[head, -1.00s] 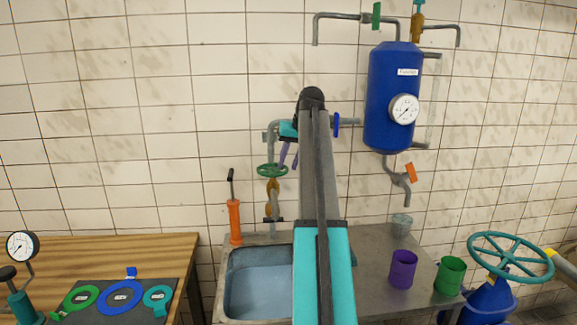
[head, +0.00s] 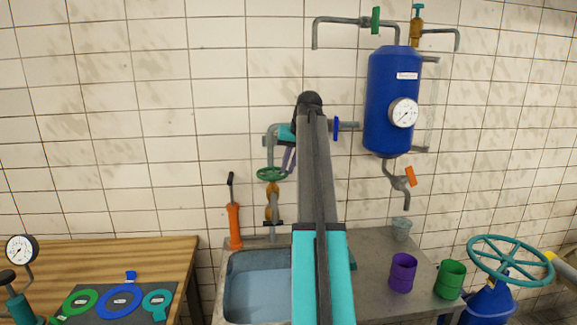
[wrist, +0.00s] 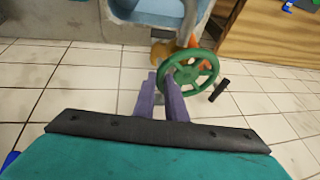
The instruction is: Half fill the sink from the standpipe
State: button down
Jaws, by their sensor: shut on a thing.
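The standpipe (head: 271,210) rises behind the sink, with a green handwheel (head: 272,174) on its brass valve. The handwheel shows in the wrist view (wrist: 213,72) too. My gripper (head: 289,160) is at the right edge of this wheel. In the wrist view its purple fingers (wrist: 158,78) are shut on the near rim of the wheel. The sink (head: 228,290) is below the standpipe, its basin partly hidden by my arm. The basin looks pale blue inside; I cannot tell the water level. Part of the sink shows at the top of the wrist view (wrist: 150,12).
An orange hand pump (head: 235,226) stands left of the standpipe. A blue tank (head: 388,125) with a gauge hangs at the right. Purple (head: 402,273) and green (head: 450,280) cups stand on the drainboard. A wooden bench (head: 120,254) is at the left. A large teal wheel (head: 510,260) is at the right.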

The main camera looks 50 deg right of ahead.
jog(key=a+m+h+p, duration=0.1)
jog(key=m, duration=0.1)
jog(key=s+a+m+g+h+p, duration=0.1)
jog(key=m, duration=0.1)
jog(key=shift+s+a+m, duration=0.15)
jog(key=shift+m, duration=0.25)
jog(key=shift+s+a+f+m+g+h+p, duration=0.1)
jog(key=shift+a+m+g+h+p, duration=0.35)
jog(key=shift+m, duration=0.85)
jog(key=shift+a+m+g+h+p, duration=0.1)
jog(key=shift+a+m+g+h, duration=0.2)
jog(key=shift+a+m, duration=0.7)
jog(key=shift+d+m, duration=0.3)
jog(key=c, duration=1.8)
grip_release()
jog(key=shift+r, duration=0.2)
notch_tip(320, 180, up, 12)
jog(key=b, duration=0.3)
send_over(283, 176)
jog(key=s+a, duration=0.3)
jog(key=a, duration=0.3)
jog(key=shift+r, duration=0.1)
